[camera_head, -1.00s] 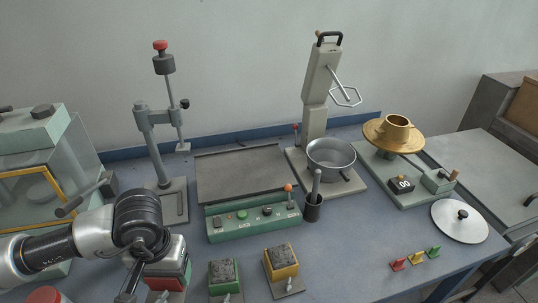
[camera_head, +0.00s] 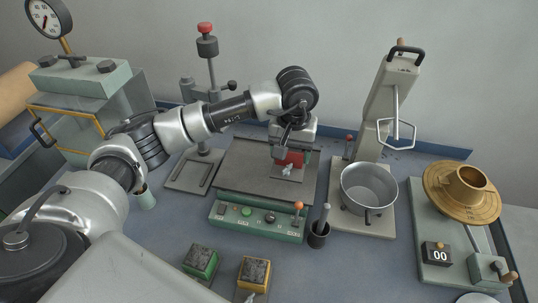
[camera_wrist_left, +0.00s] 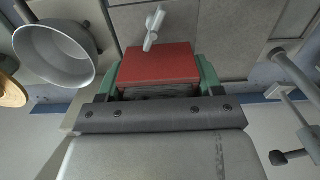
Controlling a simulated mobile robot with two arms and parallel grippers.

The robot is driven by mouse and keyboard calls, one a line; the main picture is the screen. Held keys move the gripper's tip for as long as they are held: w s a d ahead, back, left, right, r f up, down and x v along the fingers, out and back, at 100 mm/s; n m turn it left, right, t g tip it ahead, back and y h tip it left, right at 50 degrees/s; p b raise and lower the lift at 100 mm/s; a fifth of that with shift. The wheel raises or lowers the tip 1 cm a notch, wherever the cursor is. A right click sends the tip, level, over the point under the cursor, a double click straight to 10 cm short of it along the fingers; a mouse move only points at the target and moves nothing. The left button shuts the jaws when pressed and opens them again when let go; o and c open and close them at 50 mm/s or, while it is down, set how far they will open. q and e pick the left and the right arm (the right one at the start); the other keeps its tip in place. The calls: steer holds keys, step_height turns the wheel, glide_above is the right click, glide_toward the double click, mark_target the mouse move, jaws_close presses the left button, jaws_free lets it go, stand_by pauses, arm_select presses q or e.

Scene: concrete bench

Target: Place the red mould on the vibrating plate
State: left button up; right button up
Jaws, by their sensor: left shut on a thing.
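The red mould (camera_head: 292,158) is between the fingers of my left gripper (camera_head: 293,149), over the right part of the vibrating plate's dark top (camera_head: 245,168). The mould appears upright; its grey base and a small pale clamp face the front. I cannot tell whether the base touches the plate or hangs just above it. In the left wrist view the mould's red side (camera_wrist_left: 158,65) sits between two green fingertips (camera_wrist_left: 160,80), with the clamp beyond it. The mould's top is hidden by my gripper. My right gripper is not in view.
A green mould (camera_head: 201,262) and a yellow mould (camera_head: 254,271) stand at the front. A mixing bowl (camera_head: 368,188) and a dark cup with a rod (camera_head: 318,235) are right of the plate. A tall stand (camera_head: 208,75) rises behind left. The plate's left part is clear.

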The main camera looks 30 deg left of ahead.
arm_select(q)
steer(key=p, duration=0.2)
glide_above(270, 165)
step_height(270, 165, down, 5)
steer(key=shift+w+a+f, duration=0.1)
step_height(270, 165, down, 4)
steer(key=shift+r+p, duration=0.2)
steer(key=shift+p, duration=0.6)
steer(key=shift+f, duration=0.2)
steer(key=shift+f+b, duration=0.2)
steer(key=shift+b, duration=0.15)
steer(key=o, duration=1.4)
steer(key=shift+o, duration=0.2)
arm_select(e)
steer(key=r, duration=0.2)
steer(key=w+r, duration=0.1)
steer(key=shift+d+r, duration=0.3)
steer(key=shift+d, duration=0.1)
